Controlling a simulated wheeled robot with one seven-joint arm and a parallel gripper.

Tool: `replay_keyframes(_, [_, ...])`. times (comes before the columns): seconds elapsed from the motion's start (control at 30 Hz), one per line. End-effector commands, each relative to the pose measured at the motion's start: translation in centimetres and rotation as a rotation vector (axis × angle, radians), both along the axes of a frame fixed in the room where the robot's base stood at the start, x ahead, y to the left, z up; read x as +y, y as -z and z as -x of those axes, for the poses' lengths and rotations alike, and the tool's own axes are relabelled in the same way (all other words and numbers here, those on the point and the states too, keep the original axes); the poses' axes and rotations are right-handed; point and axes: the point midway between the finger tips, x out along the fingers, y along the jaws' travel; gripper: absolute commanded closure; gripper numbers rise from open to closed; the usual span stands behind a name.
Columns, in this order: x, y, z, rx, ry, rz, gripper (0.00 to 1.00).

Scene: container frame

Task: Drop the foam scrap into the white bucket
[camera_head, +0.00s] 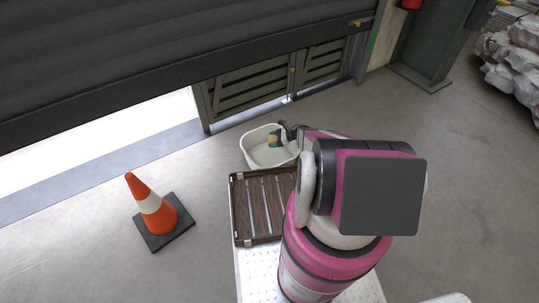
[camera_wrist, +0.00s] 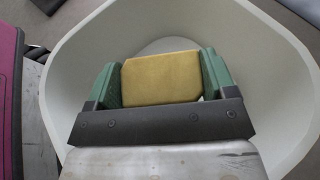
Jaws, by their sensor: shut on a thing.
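The foam scrap (camera_wrist: 160,78) is a yellow block with cut corners in the wrist view. My gripper (camera_wrist: 162,80) is shut on it, with a green finger pressed on each side. The white bucket (camera_wrist: 75,75) surrounds the gripper and scrap in the wrist view, and its pale floor shows behind the scrap. In the head view the bucket (camera_head: 251,146) stands just beyond the brown slatted tray. There my gripper (camera_head: 274,139) shows over the bucket's opening, partly hidden by my pink arm. The exact height of the scrap relative to the rim is hard to tell.
A brown slatted tray (camera_head: 234,205) lies directly in front of the bucket. An orange and white cone (camera_head: 149,203) stands on the floor at left. A partly raised shutter (camera_head: 150,60) and slatted panels (camera_head: 250,95) are behind. White sacks (camera_head: 515,60) are piled at far right.

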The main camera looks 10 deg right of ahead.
Motion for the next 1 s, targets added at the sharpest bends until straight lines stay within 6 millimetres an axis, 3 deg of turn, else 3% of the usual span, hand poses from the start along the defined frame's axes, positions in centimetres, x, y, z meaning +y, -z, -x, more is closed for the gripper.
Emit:
replay_keyframes(0.37, [0.0, 1.0, 0.0, 0.0, 0.001, 0.0, 0.45])
replay_keyframes(0.4, [0.0, 1.0, 0.0, 0.0, 0.001, 0.0, 0.2])
replay_keyframes(0.47, [0.0, 1.0, 0.0, 0.0, 0.001, 0.0, 0.0])
replay_keyframes(0.77, [-0.4, 0.8, 0.1, -0.001, 0.002, 0.0, 0.0])
replay_keyframes(1.0, [-3.5, -0.6, 0.9, 0.0, 0.003, 0.0, 0.0])
